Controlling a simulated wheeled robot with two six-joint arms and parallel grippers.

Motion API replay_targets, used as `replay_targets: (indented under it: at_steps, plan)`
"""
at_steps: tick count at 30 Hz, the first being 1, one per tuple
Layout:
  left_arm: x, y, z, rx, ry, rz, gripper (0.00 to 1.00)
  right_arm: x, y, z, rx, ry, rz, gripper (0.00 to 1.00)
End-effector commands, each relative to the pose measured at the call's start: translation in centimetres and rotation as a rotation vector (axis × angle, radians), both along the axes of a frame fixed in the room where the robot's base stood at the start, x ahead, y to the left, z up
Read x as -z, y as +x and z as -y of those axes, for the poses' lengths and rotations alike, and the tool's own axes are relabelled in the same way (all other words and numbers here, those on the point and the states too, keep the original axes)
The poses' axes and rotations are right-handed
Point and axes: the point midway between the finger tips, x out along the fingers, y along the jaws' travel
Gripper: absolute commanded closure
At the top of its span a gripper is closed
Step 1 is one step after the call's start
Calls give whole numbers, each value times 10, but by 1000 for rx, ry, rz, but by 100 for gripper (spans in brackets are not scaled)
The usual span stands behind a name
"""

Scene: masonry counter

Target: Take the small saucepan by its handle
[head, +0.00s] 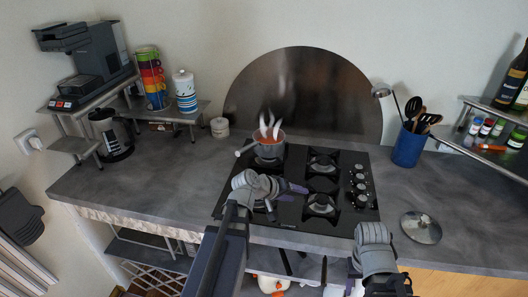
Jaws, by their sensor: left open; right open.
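The small saucepan (269,149) stands on the back left burner of the black gas hob (345,225).
A glass lid (421,228) lies on the counter right of the hob. A blue utensil crock (408,147) stands behind it. A small jar (220,127) is left of the saucepan; a kettle (111,135) is further left.

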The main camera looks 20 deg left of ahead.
Motion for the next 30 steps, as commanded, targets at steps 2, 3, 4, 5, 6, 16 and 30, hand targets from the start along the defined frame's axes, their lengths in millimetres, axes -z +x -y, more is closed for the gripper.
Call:
replay_targets:
  at_steps: [2, 3, 4, 5, 6, 16, 30]
  plan:
    - [-7, 17, -58, -168, -99, 96, 38, 17, 0, 0, 0, 0, 0, 50]
    - [-14, 22, -84, -243, -145, 142, 38, 21, 0, 0, 0, 0, 0, 50]
    - [-20, 25, -104, -297, -176, 175, 38, 24, 0, 0, 0, 0, 0, 50]
    - [-25, 26, -122, -348, -206, 205, 38, 27, 0, 0, 0, 0, 0, 50]
    - [-31, 27, -146, -410, -241, 243, 38, 30, 0, 0, 0, 0, 0, 50]
    - [-56, 15, -240, -658, -376, 394, 38, 39, 0, 0, 1, 0, 0, 50]
    - [-52, 42, -239, -658, -378, 394, 38, 43, 0, 0, 0, 0, 0, 50]
